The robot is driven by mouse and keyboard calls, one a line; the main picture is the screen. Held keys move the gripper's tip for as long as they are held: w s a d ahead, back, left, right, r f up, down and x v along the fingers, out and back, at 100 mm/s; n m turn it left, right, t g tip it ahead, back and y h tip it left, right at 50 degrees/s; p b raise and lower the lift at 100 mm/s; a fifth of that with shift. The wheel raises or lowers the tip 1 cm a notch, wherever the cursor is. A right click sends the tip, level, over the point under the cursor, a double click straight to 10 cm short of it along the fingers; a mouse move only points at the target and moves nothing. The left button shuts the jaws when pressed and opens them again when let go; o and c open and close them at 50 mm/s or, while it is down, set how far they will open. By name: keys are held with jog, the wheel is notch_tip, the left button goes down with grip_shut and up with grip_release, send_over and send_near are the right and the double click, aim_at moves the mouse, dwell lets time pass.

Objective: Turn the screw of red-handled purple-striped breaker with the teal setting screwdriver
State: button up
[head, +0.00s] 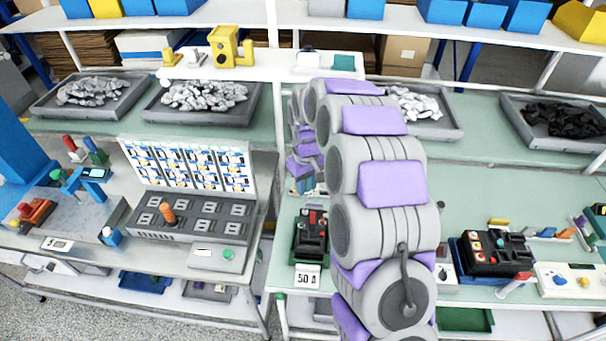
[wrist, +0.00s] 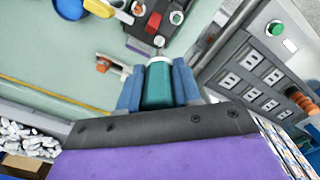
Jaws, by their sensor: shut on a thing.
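My gripper (wrist: 158,76) shows in the wrist view with its two blue fingers shut on the teal screwdriver (wrist: 158,87). The screwdriver's handle lies between the fingers, and its tip points toward a dark breaker (wrist: 152,20) with red parts. I cannot tell whether the tip touches it. In the head view a black breaker (head: 311,238) with red parts stands behind a "50 A" card, left of my arm. Another black breaker (head: 494,255) with red parts sits on the right. Purple stripes are not clear on either. My arm hides much of the bench's middle.
A panel of dark sockets (head: 190,218) with an orange handle (head: 167,213) stands on the left bench. Grey trays of scrap (head: 90,92) line the back. A white box with buttons (head: 570,281) is at the right.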

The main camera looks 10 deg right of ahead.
aim_at(306, 196)
jog(key=shift+w+n, duration=0.45)
jog(key=shift+n, duration=0.05)
jog(key=shift+f, duration=0.1)
jog(key=shift+f, duration=2.7)
jog(key=shift+s+f, duration=0.1)
jog(key=shift+f, duration=0.35)
dwell(0.5)
jog(key=shift+m, duration=1)
jog(key=shift+m, duration=1)
